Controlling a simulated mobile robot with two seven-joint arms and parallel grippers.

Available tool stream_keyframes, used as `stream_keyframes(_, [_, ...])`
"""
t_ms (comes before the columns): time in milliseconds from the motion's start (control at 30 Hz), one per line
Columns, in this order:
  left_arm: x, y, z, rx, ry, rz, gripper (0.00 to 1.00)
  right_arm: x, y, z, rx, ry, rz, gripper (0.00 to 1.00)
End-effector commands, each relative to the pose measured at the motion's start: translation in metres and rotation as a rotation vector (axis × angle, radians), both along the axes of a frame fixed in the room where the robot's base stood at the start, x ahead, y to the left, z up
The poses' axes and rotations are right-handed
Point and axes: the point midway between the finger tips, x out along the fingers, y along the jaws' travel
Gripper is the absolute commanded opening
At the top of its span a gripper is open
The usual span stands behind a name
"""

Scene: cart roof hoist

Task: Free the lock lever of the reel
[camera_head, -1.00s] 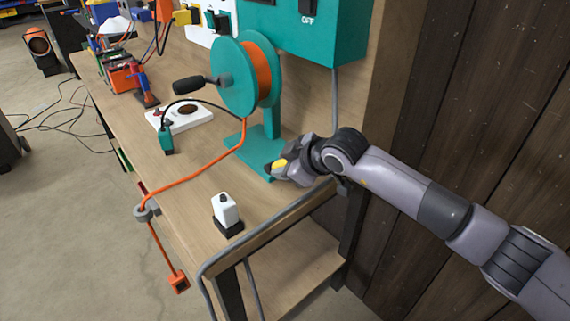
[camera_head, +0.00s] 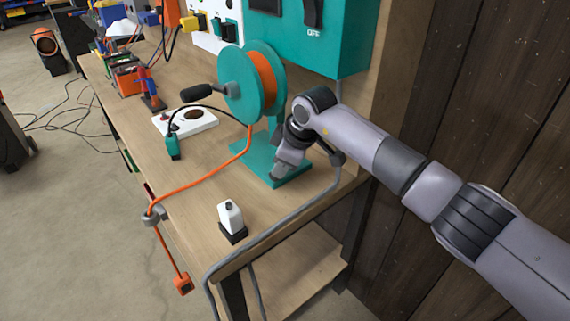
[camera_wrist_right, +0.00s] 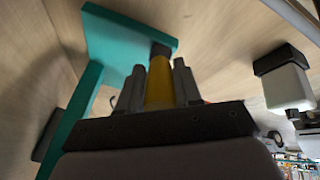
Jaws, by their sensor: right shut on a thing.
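The reel (camera_head: 243,95) has teal flanges, orange cord and a black crank handle (camera_head: 199,92). It stands on a teal base plate (camera_head: 262,160) on the bench. The yellow lock lever (camera_wrist_right: 159,88) rises from a dark pivot near the plate's edge in the right wrist view. My right gripper (camera_wrist_right: 158,75) has a finger on each side of the lever and is shut on it. In the head view my right gripper (camera_head: 282,170) points down at the plate's front corner and hides the lever. My left gripper is not in view.
Orange cord (camera_head: 205,182) runs through a grey ring (camera_head: 153,214) at the edge to a hanging orange plug (camera_head: 183,284). A teal switch box (camera_head: 330,40) hangs behind the reel.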

Motion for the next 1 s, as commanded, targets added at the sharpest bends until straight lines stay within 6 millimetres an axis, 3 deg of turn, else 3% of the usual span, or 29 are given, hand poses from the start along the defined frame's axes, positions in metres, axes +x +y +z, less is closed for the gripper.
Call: stream_keyframes(1000, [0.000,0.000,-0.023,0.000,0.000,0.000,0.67,0.009,0.006,0.004,-0.113,0.153,-0.002,0.00])
